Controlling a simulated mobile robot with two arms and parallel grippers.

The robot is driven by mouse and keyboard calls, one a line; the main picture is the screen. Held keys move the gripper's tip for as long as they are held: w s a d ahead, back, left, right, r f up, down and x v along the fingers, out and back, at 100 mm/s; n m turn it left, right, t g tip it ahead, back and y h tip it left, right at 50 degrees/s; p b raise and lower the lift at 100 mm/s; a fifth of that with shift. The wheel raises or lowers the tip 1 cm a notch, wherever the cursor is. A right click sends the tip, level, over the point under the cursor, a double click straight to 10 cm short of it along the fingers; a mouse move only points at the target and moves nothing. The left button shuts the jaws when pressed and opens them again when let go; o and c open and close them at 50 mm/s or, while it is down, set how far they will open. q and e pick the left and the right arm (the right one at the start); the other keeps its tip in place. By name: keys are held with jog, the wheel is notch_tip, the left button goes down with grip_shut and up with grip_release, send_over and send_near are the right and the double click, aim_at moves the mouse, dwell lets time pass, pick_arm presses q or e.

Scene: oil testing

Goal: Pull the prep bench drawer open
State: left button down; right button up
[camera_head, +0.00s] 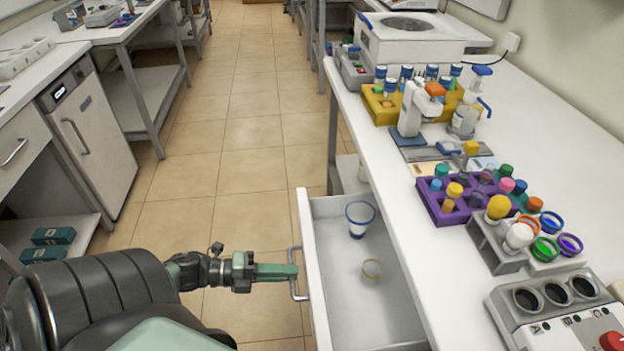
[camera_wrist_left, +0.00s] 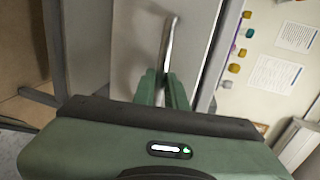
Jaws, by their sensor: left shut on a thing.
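The prep bench drawer (camera_head: 345,285) stands pulled out from under the right-hand white bench (camera_head: 400,180), with its inside showing. In the left wrist view, the fingers (camera_wrist_left: 163,90) close around the handle (camera_wrist_left: 168,45) in front of the pale drawer front. My right gripper is not in view.
The bench top carries a purple tube rack (camera_head: 455,205), a yellow rack (camera_head: 385,105), a grey device with round wells (camera_head: 560,305) and a white centrifuge-like machine (camera_head: 405,45). Tiled floor (camera_head: 225,190) lies open left of the drawer. A white cabinet (camera_head: 90,135) stands at the left.

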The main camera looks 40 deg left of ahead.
pick_arm(q)
jog(key=v, duration=0.2)
jog(key=f+v, duration=0.1)
jog(key=v, duration=0.1)
jog(key=shift+s+a, duration=0.2)
jog(key=shift+s, duration=0.1)
jog(key=c, duration=1.5)
grip_release()
jog(key=shift+r, duration=0.1)
jog(key=v, duration=0.7)
jog(key=shift+s+a, duration=0.25)
jog(key=shift+s, duration=0.05)
